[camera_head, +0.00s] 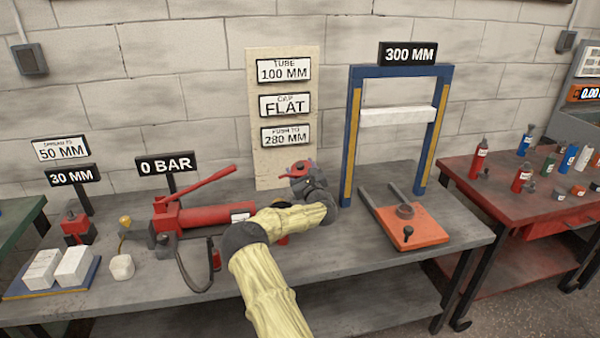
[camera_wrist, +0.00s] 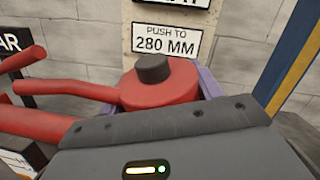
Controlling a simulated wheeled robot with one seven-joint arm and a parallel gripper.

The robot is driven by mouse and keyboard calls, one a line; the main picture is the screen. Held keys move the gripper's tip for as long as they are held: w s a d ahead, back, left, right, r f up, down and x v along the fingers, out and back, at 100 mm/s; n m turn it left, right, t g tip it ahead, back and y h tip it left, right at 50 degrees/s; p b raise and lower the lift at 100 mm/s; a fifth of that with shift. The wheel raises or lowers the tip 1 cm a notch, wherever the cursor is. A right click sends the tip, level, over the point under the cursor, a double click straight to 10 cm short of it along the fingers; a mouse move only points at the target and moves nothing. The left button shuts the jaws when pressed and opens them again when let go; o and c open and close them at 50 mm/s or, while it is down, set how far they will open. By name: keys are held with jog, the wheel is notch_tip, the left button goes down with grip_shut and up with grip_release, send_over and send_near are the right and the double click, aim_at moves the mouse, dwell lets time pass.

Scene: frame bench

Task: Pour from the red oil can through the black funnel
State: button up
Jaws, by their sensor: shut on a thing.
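The red oil can (camera_wrist: 160,90) has a round top and a black cap in the wrist view. A red rod, perhaps its spout, reaches left from it. In the head view its red top (camera_head: 301,167) shows above the bench, in front of the board with signs. My gripper (camera_head: 310,186) is shut on the can and holds it upright or nearly so; purple finger parts show beside it in the wrist view. My arm hides the can's lower part.
A red hand pump (camera_head: 195,215) with a raised lever and black hose lies left of my arm. A blue press frame (camera_head: 350,130) with an orange base plate (camera_head: 411,232) stands to the right. White blocks (camera_head: 58,268) lie on the left. Bottles stand on the red table (camera_head: 490,190).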

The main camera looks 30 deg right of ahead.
jog(key=shift+s+d+f+n+t+b, duration=0.15)
jog(key=shift+d+f+n+t+b, duration=0.2)
jog(key=shift+n+b, duration=0.4)
jog(key=shift+n+t+y, duration=0.25)
jog(key=shift+n+y, duration=0.05)
jog(key=shift+n, duration=0.25)
jog(key=shift+a+f+n+y+b, duration=0.15)
jog(key=shift+n+y+b, duration=0.15)
jog(key=shift+n+b, duration=0.55)
jog(key=shift+a+t+b, duration=0.1)
jog(key=shift+t+b, duration=0.2)
jog(key=shift+b, duration=0.4)
jog(key=shift+f+n+y+b, duration=0.1)
jog(key=shift+n+y+b, duration=0.45)
jog(key=shift+b, duration=0.7)
jog(key=shift+a+b, duration=0.15)
jog(key=shift+b, duration=0.15)
jog(key=shift+r, duration=0.2)
jog(key=shift+n+t, duration=0.3)
jog(key=shift+n, duration=0.1)
jog(key=shift+b, duration=0.5)
